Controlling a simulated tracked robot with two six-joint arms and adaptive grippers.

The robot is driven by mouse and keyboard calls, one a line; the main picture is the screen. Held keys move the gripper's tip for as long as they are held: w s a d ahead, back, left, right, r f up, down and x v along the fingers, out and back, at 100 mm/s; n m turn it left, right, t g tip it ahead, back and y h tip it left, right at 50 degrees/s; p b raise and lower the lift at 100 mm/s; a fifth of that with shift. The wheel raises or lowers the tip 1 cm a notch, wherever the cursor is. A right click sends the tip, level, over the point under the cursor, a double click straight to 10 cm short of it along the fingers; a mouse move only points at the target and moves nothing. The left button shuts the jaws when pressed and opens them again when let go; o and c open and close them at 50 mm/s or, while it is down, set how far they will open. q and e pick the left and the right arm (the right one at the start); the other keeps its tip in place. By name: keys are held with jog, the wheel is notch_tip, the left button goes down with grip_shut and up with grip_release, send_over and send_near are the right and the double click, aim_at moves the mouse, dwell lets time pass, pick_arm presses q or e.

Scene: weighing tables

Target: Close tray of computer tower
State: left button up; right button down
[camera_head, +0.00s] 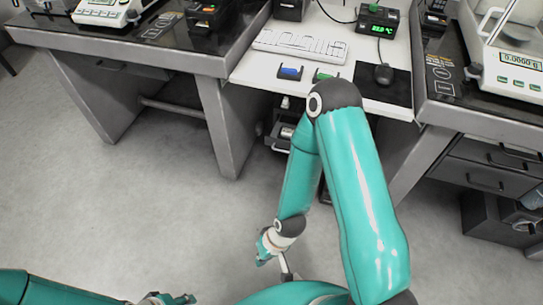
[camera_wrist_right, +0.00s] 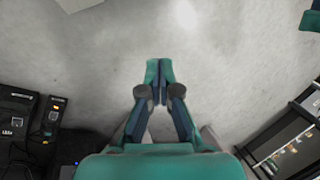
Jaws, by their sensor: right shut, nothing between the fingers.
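A dark computer tower (camera_head: 274,129) stands under the white desk, partly hidden behind my right arm. A light, tray-like part (camera_head: 287,132) shows at its front; how far it sticks out is too small to tell. My right gripper (camera_head: 264,250) is low over the floor, well in front of the tower and apart from it. In the right wrist view its fingers (camera_wrist_right: 159,72) are together, with nothing between them. My left gripper (camera_head: 170,298) shows only in part at the bottom edge, far from the tower; its opening is unclear.
The white desk (camera_head: 253,74) holds a keyboard (camera_head: 300,45) and a mouse (camera_head: 383,74) on a black mat. Dark-topped tables with balances flank it. Grey floor (camera_head: 150,190) is clear at left. In the wrist view, black devices (camera_wrist_right: 15,112) lie left and a dark frame (camera_wrist_right: 285,145) right.

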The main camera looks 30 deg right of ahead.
jog(key=w+d+f+m+t+h+b, duration=0.25)
jog(key=w+d+f+m, duration=0.2)
jog(key=w, duration=0.45)
jog(key=w+d+f+m+t+h+b, duration=0.2)
jog(key=w+d+f+m+t, duration=0.15)
jog(key=w+f+m, duration=0.45)
jog(key=w+d+f+m+t+h+b, duration=0.1)
jog(key=w+d+m+t+h+b, duration=0.2)
jog(key=w+d+m+h+b, duration=0.6)
jog(key=shift+w+d+f+m+t+h, duration=0.35)
jog(key=shift+w+d+m+h, duration=1.2)
jog(key=shift+w+d, duration=4.35)
jog(key=shift+s+d+m+y, duration=0.5)
jog(key=shift+s, duration=0.05)
